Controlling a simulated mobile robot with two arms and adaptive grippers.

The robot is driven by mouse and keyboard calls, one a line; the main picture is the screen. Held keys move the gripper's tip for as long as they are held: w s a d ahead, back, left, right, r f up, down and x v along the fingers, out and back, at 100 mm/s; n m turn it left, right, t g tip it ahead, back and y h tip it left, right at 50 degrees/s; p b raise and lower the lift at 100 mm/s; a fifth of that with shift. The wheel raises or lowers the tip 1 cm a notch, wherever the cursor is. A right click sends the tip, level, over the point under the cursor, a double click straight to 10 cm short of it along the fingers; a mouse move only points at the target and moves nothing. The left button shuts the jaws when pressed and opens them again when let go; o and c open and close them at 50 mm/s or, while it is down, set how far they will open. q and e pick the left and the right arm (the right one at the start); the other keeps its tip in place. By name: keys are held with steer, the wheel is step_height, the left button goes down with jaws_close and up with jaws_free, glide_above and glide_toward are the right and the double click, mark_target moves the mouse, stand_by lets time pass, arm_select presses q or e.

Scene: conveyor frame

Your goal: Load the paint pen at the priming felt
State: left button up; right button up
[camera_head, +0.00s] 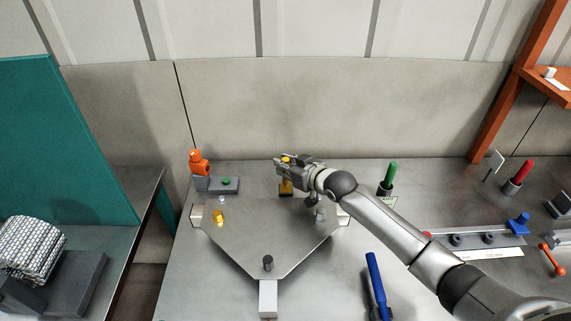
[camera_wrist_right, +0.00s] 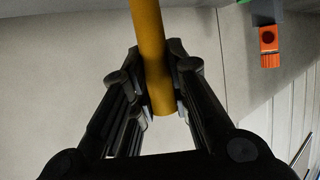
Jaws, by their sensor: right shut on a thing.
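My right gripper (camera_head: 284,163) is shut on a yellow paint pen, whose yellow end (camera_head: 286,158) shows just above the fingers. In the right wrist view the yellow pen (camera_wrist_right: 150,40) runs between the two dark fingertips (camera_wrist_right: 160,90), its near end sticking out past them. A yellow-and-dark piece (camera_head: 286,188) shows directly below the gripper; I cannot tell whether it is the pen's lower part or its holder. A dark grey pad with a green spot (camera_head: 226,182) lies to the left; I cannot tell whether it is the priming felt. My left gripper is out of view.
An orange device (camera_head: 199,163) stands beside the pad. A grey plate (camera_head: 270,235) with small posts lies in front of the gripper. A green pen (camera_head: 391,175) and a red pen (camera_head: 522,172) stand to the right; a blue-handled tool (camera_head: 376,280) is at the front.

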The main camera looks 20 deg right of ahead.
steer(key=shift+r+p, duration=2.15)
steer(key=shift+r, duration=0.7)
steer(key=shift+w, duration=0.1)
